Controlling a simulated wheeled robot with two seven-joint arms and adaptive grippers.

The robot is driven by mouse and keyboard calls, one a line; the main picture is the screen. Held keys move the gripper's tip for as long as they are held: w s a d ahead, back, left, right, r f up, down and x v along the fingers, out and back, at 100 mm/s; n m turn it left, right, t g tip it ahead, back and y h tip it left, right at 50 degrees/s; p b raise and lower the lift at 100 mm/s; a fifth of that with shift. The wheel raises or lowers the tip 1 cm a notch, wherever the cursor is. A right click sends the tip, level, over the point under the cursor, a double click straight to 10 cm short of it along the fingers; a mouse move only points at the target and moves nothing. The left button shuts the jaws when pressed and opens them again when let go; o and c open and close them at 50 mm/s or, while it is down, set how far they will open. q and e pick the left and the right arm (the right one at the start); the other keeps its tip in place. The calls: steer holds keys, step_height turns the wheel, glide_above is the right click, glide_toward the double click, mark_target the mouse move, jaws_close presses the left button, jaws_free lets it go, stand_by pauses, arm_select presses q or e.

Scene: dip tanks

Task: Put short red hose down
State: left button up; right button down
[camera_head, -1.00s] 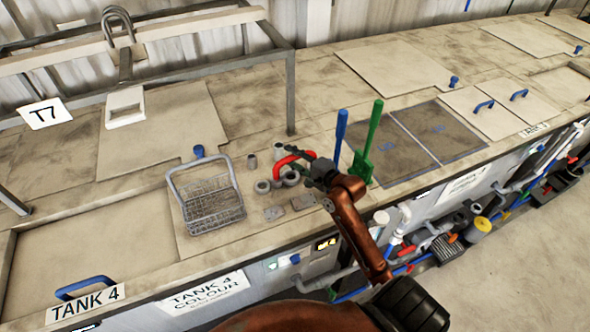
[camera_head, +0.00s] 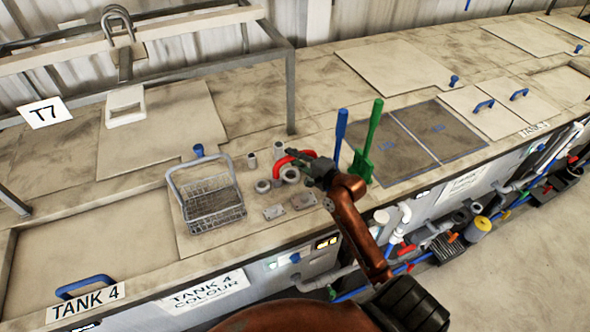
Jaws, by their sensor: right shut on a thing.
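The short red hose (camera_head: 293,155) is a curved red piece above the worktop, near the middle of the camera_head view. My right gripper (camera_head: 307,167) is shut on it at its right end, with the arm reaching in from the lower right. The hose is close over several small grey metal parts, and I cannot tell whether it touches them or the worktop. My left gripper does not show.
A wire basket (camera_head: 211,204) stands left of the grey rings (camera_head: 264,186). Flat metal plates (camera_head: 303,201) lie near the front edge. A blue-handled tool (camera_head: 340,138) and a green-handled tool (camera_head: 368,141) stand just right of my gripper.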

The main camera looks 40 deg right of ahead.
steer(key=shift+r, duration=0.15)
stand_by(0.4)
steer(key=shift+r, duration=0.55)
step_height(320, 180, up, 2)
steer(key=shift+r, duration=0.15)
steer(key=s+a+r+p, duration=0.8)
steer(key=s+r+p, duration=0.1)
steer(key=s, duration=0.2)
steer(key=shift+a+r, duration=0.2)
steer(key=shift+r, duration=0.05)
